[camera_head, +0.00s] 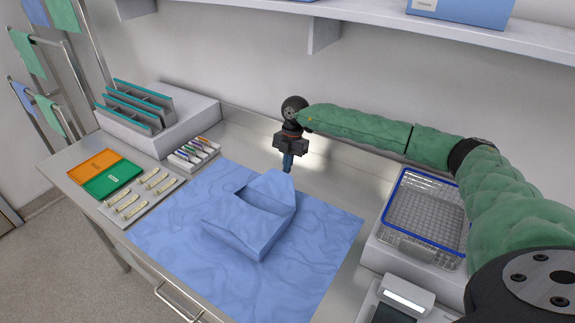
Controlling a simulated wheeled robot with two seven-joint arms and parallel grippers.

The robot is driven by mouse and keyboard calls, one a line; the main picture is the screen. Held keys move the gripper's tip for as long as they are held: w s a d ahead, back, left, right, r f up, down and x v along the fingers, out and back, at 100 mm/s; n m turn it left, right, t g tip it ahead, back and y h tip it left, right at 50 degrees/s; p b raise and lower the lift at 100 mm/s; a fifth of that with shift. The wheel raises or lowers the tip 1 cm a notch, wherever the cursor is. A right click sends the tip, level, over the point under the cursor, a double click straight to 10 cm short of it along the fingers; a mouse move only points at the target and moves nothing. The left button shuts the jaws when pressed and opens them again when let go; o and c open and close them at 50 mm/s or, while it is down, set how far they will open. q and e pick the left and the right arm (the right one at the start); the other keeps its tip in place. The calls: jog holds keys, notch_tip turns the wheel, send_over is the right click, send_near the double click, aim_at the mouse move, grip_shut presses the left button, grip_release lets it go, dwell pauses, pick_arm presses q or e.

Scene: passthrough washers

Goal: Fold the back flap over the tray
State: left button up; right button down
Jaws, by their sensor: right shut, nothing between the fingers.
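A blue wrap sheet (170,235) lies spread on the metal counter. On its middle sits a wrapped, box-like shape (240,233), with an opening at its top showing a darker inside. The tray itself cannot be made out under the blue cloth. A pointed blue flap (272,188) stands up at the back of this shape. My right gripper (287,168) is shut and points down just behind the flap's top. I cannot tell whether the fingertips touch the cloth. My left gripper is not in view.
A wire basket with a blue rim (384,207) stands at the right, with a small device (407,295) in front. Orange and green trays (112,180), a rack (140,108) and small labelled items (140,195) stand at the left. A wall shelf (400,24) overhangs the back.

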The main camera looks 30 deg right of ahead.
aim_at(280, 177)
jog(key=shift+s+a+r+p, duration=0.2)
jog(key=shift+s+a, duration=0.1)
jog(key=shift+a, duration=0.15)
jog(key=shift+s+a+r+p, duration=0.1)
jog(key=shift+s+a+p, duration=0.15)
jog(key=shift+a, duration=0.2)
jog(key=shift+s+a, duration=0.5)
jog(key=shift+a, duration=0.25)
jog(key=shift+s+a+r+p, duration=0.2)
jog(key=shift+s+a+r, duration=0.05)
jog(key=shift+a, duration=0.3)
jog(key=shift+s+a+r+p, duration=0.2)
jog(key=shift+a, duration=0.3)
jog(key=shift+s+a+r, duration=0.15)
jog(key=shift+s+a, duration=0.25)
jog(key=shift+a, duration=0.05)
notch_tip(280, 177, up, 7)
jog(key=a+p, duration=0.1)
jog(key=p, duration=0.2)
jog(key=shift+s+a, duration=0.35)
jog(key=shift+s, duration=0.1)
